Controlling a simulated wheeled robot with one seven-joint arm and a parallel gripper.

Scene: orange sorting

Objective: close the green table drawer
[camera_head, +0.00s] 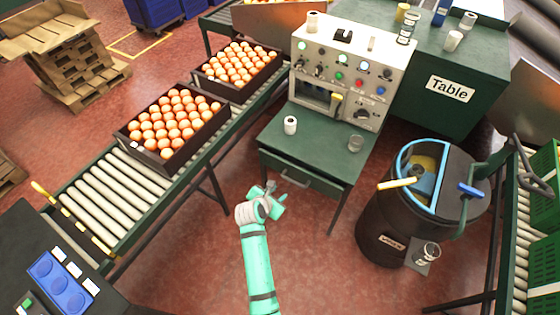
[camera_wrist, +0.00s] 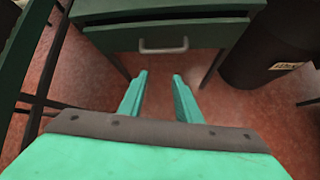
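The green table (camera_head: 325,140) stands in the middle of the head view, below the control panel. Its green drawer (camera_head: 315,181) is under the top on the near side, with a grey bar handle (camera_head: 294,181). In the wrist view the drawer front (camera_wrist: 110,38) and handle (camera_wrist: 163,48) face me. A dark strip shows above the front; I cannot tell how far the drawer is out. My gripper (camera_wrist: 157,80) is open and empty, its two fingers apart and pointing toward the drawer below the handle. In the head view my gripper (camera_head: 271,190) is just in front of the drawer.
A white cup (camera_head: 290,125) and a clear glass (camera_head: 355,144) stand on the tabletop. A black barrel (camera_head: 385,215) is to the right. A roller conveyor (camera_head: 130,185) with orange crates is to the left. The red floor in front of the drawer is clear.

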